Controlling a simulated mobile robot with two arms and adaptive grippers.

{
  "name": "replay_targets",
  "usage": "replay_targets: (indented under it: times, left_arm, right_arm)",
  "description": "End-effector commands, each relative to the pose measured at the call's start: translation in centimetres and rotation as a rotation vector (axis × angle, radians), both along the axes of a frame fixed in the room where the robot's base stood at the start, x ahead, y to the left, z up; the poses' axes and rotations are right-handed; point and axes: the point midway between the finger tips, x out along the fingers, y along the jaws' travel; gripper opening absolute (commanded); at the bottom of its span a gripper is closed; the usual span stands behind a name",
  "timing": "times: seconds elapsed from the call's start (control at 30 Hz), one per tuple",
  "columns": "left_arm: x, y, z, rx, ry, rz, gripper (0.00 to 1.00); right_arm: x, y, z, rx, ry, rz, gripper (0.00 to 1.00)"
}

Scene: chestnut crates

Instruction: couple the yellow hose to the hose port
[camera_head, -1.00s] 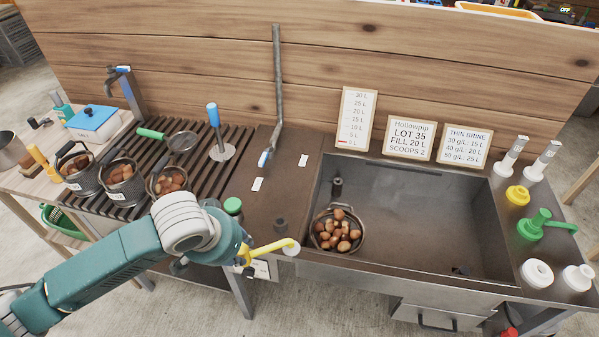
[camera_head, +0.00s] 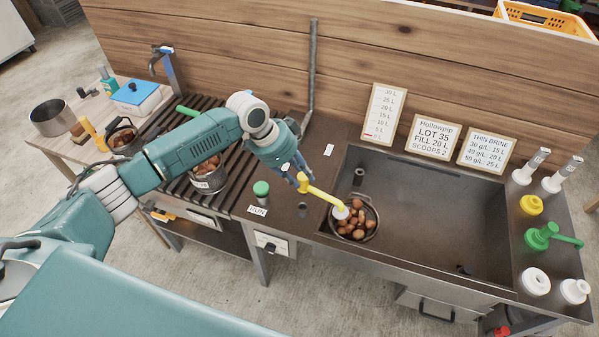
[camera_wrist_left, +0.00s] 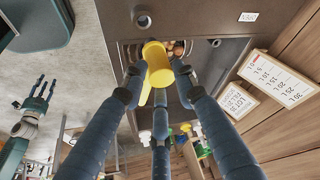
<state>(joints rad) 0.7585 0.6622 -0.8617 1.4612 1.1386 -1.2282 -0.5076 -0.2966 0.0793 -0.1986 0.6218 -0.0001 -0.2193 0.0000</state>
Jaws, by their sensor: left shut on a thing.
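My left gripper (camera_head: 303,182) is shut on the yellow hose (camera_head: 322,193), a bent yellow piece with a white end. The white end hangs over the chestnut basket at the sink's left front; whether it touches cannot be told. In the left wrist view the yellow hose (camera_wrist_left: 157,66) sits between my blue fingers. A short dark round fitting (camera_head: 302,206), likely the hose port, stands on the counter left of the sink. It shows as a ring (camera_wrist_left: 143,20) in the wrist view, apart from the hose. My right gripper (camera_wrist_left: 38,100) appears there at left, fingers spread and empty.
The chestnut basket (camera_head: 372,228) stands in the sink (camera_head: 440,205), beside a dark upright stub (camera_head: 358,176). A grey pipe (camera_head: 312,75) rises at the back wall. Yellow, green and white fittings line the right ledge.

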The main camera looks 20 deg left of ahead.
Motion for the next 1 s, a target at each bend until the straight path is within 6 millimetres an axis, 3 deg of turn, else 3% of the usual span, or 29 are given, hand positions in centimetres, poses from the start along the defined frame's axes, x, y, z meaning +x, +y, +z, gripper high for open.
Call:
replay_targets:
  times: [0.3,0.7,1.0]
  left_arm:
    - [0.0,-0.1,0.6,0.006,0.013,0.016,0.00]
    - [0.0,0.0,-3.9,0.007,0.011,0.017,0.00]
    - [0.0,0.0,-5.6,0.007,0.012,0.017,0.00]
  right_arm:
    - [-0.4,0.0,1.4,0.000,0.006,0.000,0.40]
    - [-0.6,0.0,-1.6,-0.001,0.008,0.001,0.40]
    - [-0.6,0.0,-2.5,-0.001,0.008,0.002,0.40]
